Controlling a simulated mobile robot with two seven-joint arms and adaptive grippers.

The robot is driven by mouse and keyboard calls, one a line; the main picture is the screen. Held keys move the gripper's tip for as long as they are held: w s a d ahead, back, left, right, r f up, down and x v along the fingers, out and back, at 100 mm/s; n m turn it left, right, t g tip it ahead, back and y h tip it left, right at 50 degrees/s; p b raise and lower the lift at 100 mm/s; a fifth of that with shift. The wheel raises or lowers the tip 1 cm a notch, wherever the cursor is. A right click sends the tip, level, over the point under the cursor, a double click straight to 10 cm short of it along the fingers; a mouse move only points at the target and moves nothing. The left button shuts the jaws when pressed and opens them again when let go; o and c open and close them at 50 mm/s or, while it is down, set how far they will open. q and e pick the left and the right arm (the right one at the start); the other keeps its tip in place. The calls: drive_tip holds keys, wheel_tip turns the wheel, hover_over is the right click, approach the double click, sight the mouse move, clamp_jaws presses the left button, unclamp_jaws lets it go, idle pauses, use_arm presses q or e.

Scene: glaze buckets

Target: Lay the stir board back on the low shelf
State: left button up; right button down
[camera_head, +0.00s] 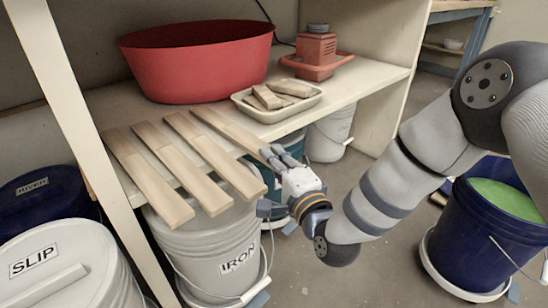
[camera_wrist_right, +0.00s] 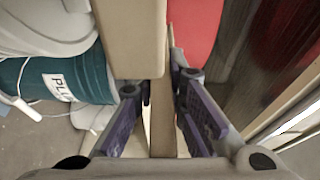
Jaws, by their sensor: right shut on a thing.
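Several pale wooden stir boards lie side by side on the low shelf (camera_head: 348,88), their near ends past its front edge. They include a left board (camera_head: 147,178), one beside it (camera_head: 182,163) and another (camera_head: 214,152). My right gripper (camera_head: 274,156) is shut on the near end of the rightmost stir board (camera_head: 228,124), whose far part is over the shelf. I cannot tell whether it touches the shelf. My left gripper is not in view.
A red tub (camera_head: 195,65), a tray of small blocks (camera_head: 300,108) and a reddish jar-like object (camera_head: 317,50) stand on the shelf behind. Buckets marked IRON (camera_head: 215,245) and SLIP (camera_head: 65,265) stand below and left. A blue bucket (camera_head: 485,235) stands right.

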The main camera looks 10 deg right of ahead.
drive_tip(key=shift+f, duration=0.1)
drive_tip(key=c, duration=1.6)
unclamp_jaws()
